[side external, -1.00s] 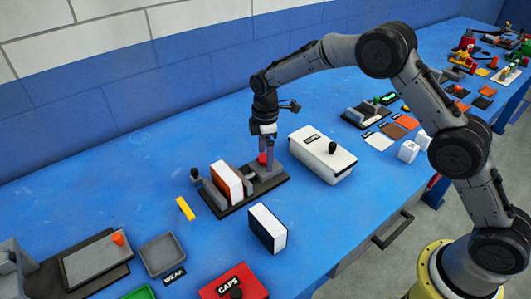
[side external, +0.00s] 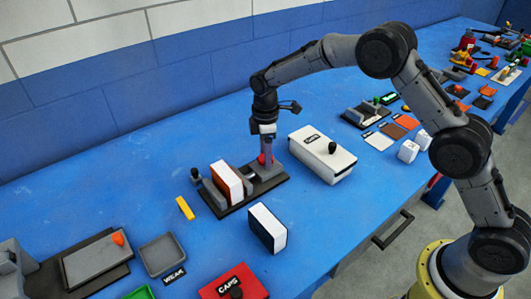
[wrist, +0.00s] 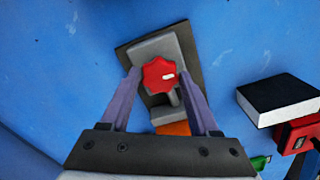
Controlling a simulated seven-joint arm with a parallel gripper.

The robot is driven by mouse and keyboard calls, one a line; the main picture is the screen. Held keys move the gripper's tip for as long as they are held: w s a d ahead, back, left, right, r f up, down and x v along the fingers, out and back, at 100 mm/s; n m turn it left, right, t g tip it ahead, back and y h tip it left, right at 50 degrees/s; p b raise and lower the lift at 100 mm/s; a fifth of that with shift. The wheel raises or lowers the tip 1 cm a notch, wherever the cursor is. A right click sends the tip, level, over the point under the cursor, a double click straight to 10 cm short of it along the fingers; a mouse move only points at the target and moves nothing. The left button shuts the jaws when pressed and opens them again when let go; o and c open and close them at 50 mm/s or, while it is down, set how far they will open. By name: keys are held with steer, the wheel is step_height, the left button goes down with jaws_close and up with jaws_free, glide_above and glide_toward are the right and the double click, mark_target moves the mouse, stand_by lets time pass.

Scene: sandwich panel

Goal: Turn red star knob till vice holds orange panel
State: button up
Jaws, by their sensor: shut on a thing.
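The red star knob (wrist: 159,75) sits on the grey vice (wrist: 155,48) and also shows at the fingertips in the side view (side external: 264,159). My gripper (wrist: 159,78) points down with one finger on each side of the knob, shut on it. The orange panel (side external: 223,184), with a white side, stands upright in the vice (side external: 262,186); in the wrist view only an orange strip (wrist: 172,128) shows beyond the grey jaw. I cannot tell whether the jaw presses on the panel.
A white lidded box (side external: 322,158) stands close to the right of the vice. A black-and-white block (side external: 267,228) stands in front of it. A yellow piece (side external: 185,208) lies to the left. A grey tray (side external: 162,254) and red box (side external: 235,283) are nearer the camera.

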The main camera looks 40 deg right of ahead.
steer(key=m, duration=0.6)
steer(key=shift+m, duration=0.3)
steer(key=m, duration=0.6)
steer(key=shift+r, duration=0.1)
steer(key=m, duration=0.6)
steer(key=shift+m, duration=0.4)
steer(key=m, duration=0.6)
steer(key=shift+m, duration=0.3)
steer(key=o, duration=1.4)
steer(key=shift+c, duration=0.2)
step_height(320, 180, up, 14)
